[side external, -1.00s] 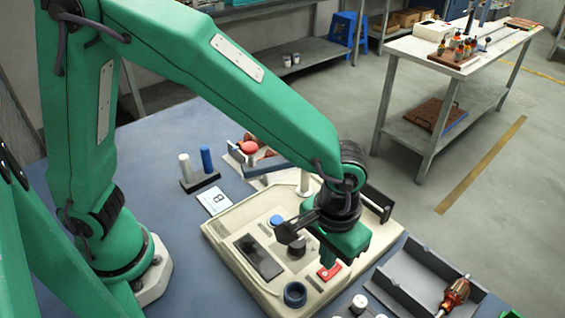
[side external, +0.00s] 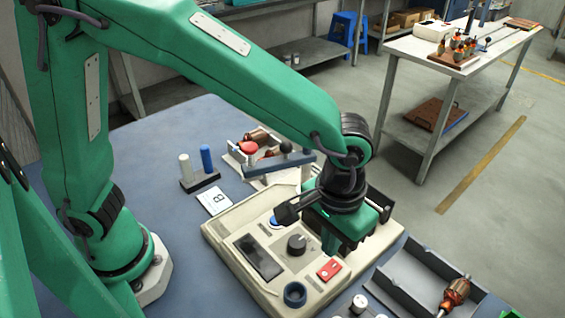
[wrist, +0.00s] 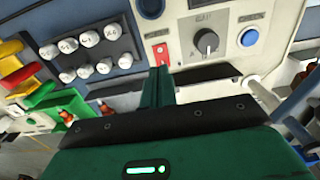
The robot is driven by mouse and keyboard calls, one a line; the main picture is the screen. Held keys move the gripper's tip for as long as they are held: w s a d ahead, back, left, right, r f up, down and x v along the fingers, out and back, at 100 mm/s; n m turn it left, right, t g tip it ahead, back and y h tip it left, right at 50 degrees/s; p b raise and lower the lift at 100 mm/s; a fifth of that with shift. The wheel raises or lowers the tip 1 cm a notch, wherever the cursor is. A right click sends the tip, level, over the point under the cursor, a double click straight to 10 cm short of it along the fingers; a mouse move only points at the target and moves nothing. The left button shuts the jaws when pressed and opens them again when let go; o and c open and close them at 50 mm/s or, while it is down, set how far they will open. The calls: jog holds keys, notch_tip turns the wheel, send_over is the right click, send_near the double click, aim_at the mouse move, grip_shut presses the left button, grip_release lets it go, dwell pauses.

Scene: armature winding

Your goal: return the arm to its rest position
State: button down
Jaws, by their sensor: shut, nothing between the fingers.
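My gripper (side external: 345,246) hangs over the right part of the beige winding machine (side external: 222,238), clear of its top. In the wrist view its green fingers (wrist: 158,88) are together with nothing between them, pointing toward the red switch (wrist: 161,54). In the side view the red switch (side external: 329,269) is uncovered, in front of the fingers. My green arm reaches across the bench from the left. Part of the machine behind my wrist is hidden.
A grey tray (side external: 405,292) holding an armature (side external: 455,293) stands right of the machine. White and blue cylinders (side external: 206,158) stand in a dark holder behind-left. A lever with a black ball (side external: 284,147) stands behind my wrist. The blue bench between base and machine is mostly clear.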

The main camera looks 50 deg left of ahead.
jog(key=shift+a+r, duration=0.1)
jog(key=a+r+t+h, duration=0.1)
jog(key=a+r, duration=0.3)
jog(key=a, duration=0.3)
jog(key=a+r+t, duration=0.1)
jog(key=a+r, duration=0.3)
jog(key=a, duration=0.4)
jog(key=s+a+r+t+y, duration=0.1)
jog(key=s+a, duration=0.5)
jog(key=a, duration=0.6)
jog(key=shift+a+r+t, duration=0.3)
jog(key=shift+r+t, duration=0.3)
jog(key=shift+t, duration=0.7)
jog(key=shift+s, duration=0.1)
